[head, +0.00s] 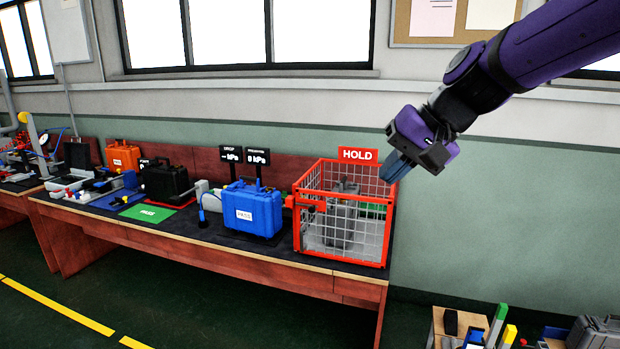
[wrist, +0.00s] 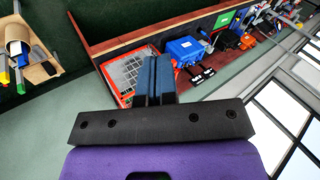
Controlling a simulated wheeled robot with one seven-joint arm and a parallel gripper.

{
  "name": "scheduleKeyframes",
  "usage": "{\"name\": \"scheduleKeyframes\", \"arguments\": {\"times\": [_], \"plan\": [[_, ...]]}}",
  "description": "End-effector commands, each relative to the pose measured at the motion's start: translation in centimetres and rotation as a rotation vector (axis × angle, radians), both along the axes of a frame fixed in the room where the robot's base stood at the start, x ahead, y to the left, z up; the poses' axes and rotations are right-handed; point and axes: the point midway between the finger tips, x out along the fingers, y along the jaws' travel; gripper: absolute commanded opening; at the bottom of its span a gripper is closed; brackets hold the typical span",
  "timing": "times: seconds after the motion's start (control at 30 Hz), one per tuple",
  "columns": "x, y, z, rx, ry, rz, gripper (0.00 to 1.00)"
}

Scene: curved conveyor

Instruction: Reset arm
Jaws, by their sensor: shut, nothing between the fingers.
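My gripper (head: 396,168) is raised in the air just above and right of the red wire cage in the head view. Its blue fingers are together with nothing between them. In the wrist view the shut fingers (wrist: 154,76) point toward the bench and partly cover the cage (wrist: 124,73). My purple arm reaches in from the upper right of the head view.
The red cage (head: 341,258) with a HOLD sign stands at the bench's right end, a grey object inside. Left of it are a blue case (head: 253,211), a black case (head: 165,182) and an orange case (head: 122,156). A small table with tools (head: 470,325) is at the lower right.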

Motion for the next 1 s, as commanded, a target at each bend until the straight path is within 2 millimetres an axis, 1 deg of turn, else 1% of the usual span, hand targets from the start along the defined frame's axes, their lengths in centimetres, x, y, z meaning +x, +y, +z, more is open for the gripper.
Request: {"name": "scheduleKeyframes", "arguments": {"times": [0.03,0.23,0.4,0.5,0.6,0.7,0.8,1.0], "plan": [[-1.6,-1.4,0.2,-0.044,-0.023,-0.001,0.00],[-7.5,-6.8,-0.1,-0.226,-0.089,-0.004,0.00],[-12.3,-11.3,-0.9,-0.373,-0.137,-0.017,0.00],[-14.9,-13.6,-1.5,-0.450,-0.161,-0.025,0.00],[-16.9,-15.3,-2.1,-0.510,-0.178,-0.032,0.00],[-18.2,-16.4,-2.6,-0.550,-0.187,-0.039,0.00],[-18.8,-17.0,-2.9,-0.572,-0.192,-0.042,0.00],[-19.0,-17.2,-3.0,-0.579,-0.193,-0.041,0.00]]}}
